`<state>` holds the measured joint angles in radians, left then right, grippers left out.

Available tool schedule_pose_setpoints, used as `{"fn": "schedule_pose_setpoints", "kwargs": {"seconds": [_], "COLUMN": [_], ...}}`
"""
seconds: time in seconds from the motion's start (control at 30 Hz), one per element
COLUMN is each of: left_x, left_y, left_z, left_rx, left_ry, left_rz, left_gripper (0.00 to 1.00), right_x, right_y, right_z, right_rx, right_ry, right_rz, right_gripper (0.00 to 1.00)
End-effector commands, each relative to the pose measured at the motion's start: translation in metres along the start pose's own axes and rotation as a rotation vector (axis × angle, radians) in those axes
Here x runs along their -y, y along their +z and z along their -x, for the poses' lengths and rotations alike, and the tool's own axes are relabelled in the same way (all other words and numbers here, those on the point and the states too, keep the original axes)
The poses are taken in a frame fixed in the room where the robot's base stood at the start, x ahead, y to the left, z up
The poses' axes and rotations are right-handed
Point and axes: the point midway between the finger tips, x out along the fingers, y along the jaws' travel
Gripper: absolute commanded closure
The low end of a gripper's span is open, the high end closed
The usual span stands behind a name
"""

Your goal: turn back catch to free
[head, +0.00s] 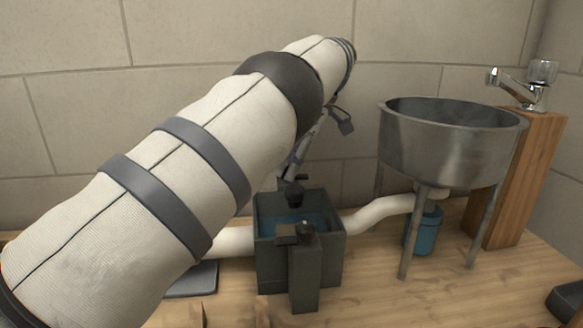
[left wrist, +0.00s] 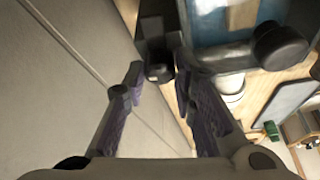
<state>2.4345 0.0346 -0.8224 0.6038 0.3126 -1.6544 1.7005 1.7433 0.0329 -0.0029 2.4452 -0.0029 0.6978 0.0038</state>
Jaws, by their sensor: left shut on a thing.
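A dark open box (head: 268,262) with blue water inside stands on the wooden bench. The back catch (head: 294,193), a small dark knob, is at the box's rear side. A front catch (head: 300,233) sits on a post at the front. My left gripper (head: 298,172) reaches down behind the box, partly hidden by my arm. In the left wrist view, its two purple-padded fingers (left wrist: 162,88) stand on either side of the dark catch knob (left wrist: 158,72). The gripper is shut on the back catch; the exact contact is hard to see. My right gripper is not in view.
White pipes (head: 380,212) run from both sides of the box. A metal basin (head: 440,150) on legs stands right, with a blue cup (head: 425,232) beneath and a tap (head: 535,88) on a wooden post. The tiled wall is close behind. A dark object (head: 567,300) is at the right edge.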

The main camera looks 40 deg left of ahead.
Motion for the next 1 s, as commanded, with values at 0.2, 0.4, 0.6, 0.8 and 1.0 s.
{"fn": "schedule_pose_setpoints", "kwargs": {"seconds": [0.2,0.4,0.6,0.8,1.0], "left_x": [-0.0001,-0.0001,0.0004,0.0006,0.0006], "left_y": [0.0017,0.0013,0.0013,0.0011,0.0013], "left_z": [-0.0034,-0.0027,-0.0022,-0.002,-0.0021], "left_rx": [0.003,0.004,0.004,0.004,0.004], "left_ry": [-0.037,-0.053,-0.061,-0.063,-0.063], "left_rz": [0.073,0.112,0.128,0.131,0.13], "left_gripper": [1.0,1.0,1.0,1.0,0.73], "right_x": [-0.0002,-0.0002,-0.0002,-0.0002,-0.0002], "right_y": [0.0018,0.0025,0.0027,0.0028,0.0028], "right_z": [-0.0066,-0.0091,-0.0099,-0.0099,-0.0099], "right_rx": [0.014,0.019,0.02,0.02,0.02], "right_ry": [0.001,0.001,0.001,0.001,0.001], "right_rz": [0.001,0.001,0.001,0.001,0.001], "right_gripper": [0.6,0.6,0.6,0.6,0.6]}}
